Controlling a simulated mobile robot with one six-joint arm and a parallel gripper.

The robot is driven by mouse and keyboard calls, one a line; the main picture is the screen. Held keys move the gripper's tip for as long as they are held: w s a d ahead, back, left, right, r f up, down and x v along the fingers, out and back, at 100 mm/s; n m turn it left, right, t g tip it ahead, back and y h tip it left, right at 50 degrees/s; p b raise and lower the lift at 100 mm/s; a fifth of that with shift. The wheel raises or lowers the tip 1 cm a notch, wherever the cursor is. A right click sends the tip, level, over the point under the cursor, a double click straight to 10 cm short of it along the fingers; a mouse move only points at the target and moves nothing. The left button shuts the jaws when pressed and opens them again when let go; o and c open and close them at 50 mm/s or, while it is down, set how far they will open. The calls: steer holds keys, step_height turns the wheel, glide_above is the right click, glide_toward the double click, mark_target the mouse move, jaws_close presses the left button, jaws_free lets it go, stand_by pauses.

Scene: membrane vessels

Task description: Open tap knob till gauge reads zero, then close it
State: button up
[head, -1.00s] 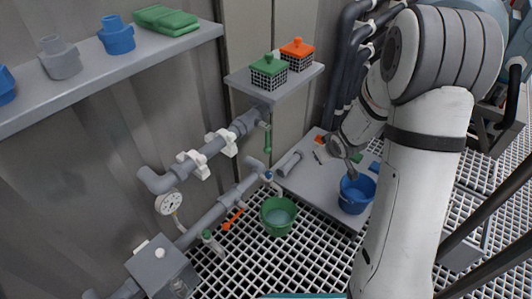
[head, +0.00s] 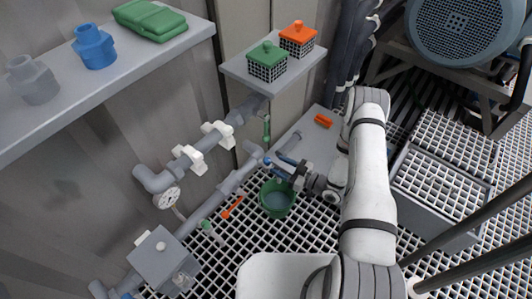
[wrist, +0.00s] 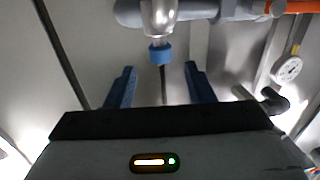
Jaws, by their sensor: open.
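The tap (wrist: 161,18) is a metal fitting with a blue knob (wrist: 160,54), on a grey pipe in the wrist view. My gripper (wrist: 161,84) is open, its two blue fingers to either side of and short of the knob, with nothing between them. In the head view my gripper (head: 279,166) is at the pipe's end, above the green bucket (head: 278,208), and largely covers the tap. The gauge (head: 166,197) is a white round dial on the wall pipe. It also shows in the wrist view (wrist: 287,69); its reading is too small to tell.
A grey shelf (head: 232,70) above the tap holds a green-lidded basket (head: 267,63) and an orange-lidded one (head: 298,38). A grey bench lies behind my arm.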

mark_target(267, 161)
steer(key=shift+a, duration=0.35)
steer(key=b+x, duration=0.2)
steer(key=x, duration=0.5)
steer(key=shift+w, duration=0.1)
steer(key=shift+d, duration=0.1)
steer(key=c, duration=1)
